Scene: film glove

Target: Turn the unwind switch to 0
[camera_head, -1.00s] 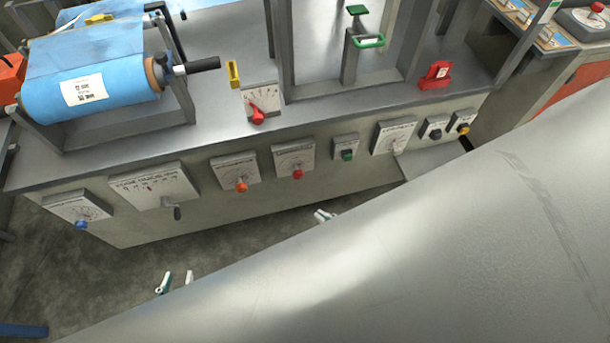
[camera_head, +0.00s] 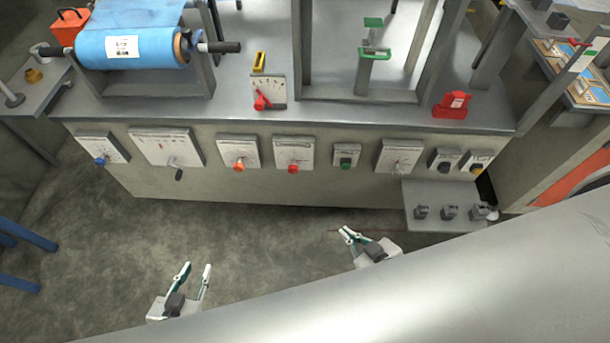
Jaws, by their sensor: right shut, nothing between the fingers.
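A row of dial plates and switches runs along the machine's front. Their labels are too small to read, so I cannot tell which is the unwind switch. From the left they are a blue-knob dial (camera_head: 101,160), a wide plate with a dark lever (camera_head: 178,174), an orange-knob dial (camera_head: 239,164) and a red-knob dial (camera_head: 293,168). Then come a green button (camera_head: 346,163), a pale-handled dial (camera_head: 399,156) and two dark round knobs (camera_head: 442,167). My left gripper (camera_head: 197,266) is open and empty, low at the left. My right gripper (camera_head: 347,232) is shut and empty, below the panel.
A blue film roll (camera_head: 120,50) sits on the machine top (camera_head: 330,112) at the left. A red-lever dial (camera_head: 268,92) and a red block (camera_head: 452,104) stand there too. A small shelf (camera_head: 415,226) with several grey parts juts out at the right. Bare floor lies below the panel.

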